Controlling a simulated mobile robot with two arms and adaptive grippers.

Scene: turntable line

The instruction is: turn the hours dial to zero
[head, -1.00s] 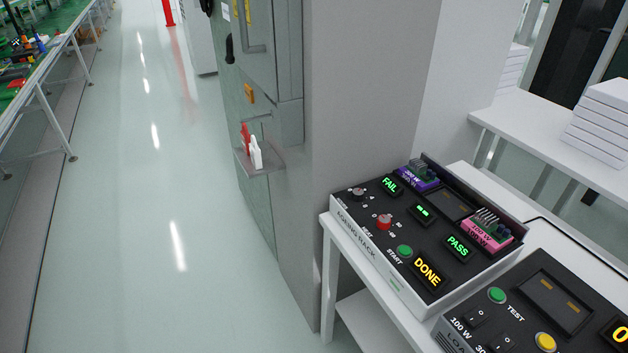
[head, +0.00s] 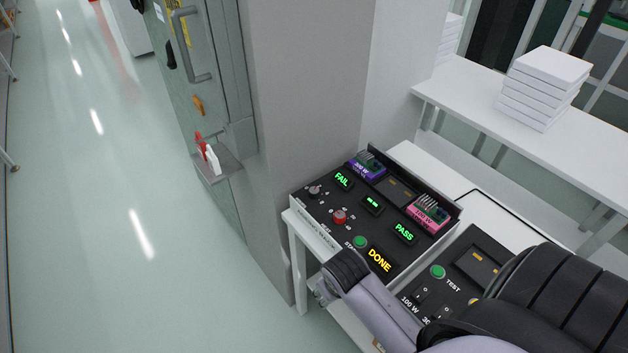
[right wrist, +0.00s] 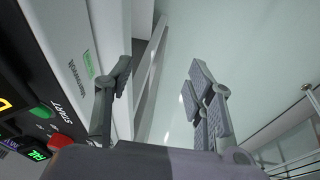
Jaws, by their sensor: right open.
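The aging rack panel (head: 325,237) stands on a white table against a grey column. It has a red dial (head: 340,216) and a small dark grey knob (head: 314,190); their scale marks are too small to read, so I cannot tell which is the hours dial. My right gripper (head: 322,292) is beyond the rack's front edge, apart from both knobs. In the right wrist view the right gripper (right wrist: 160,82) is open and empty, with the red dial (right wrist: 60,141) at lower left. My left gripper is out of view.
The rack has a green START button (head: 360,242), lit FAIL, PASS and DONE displays, and a purple (head: 367,167) and a pink module (head: 429,214). A second panel (head: 455,262) sits beside it, partly behind my right arm. The floor at left is clear.

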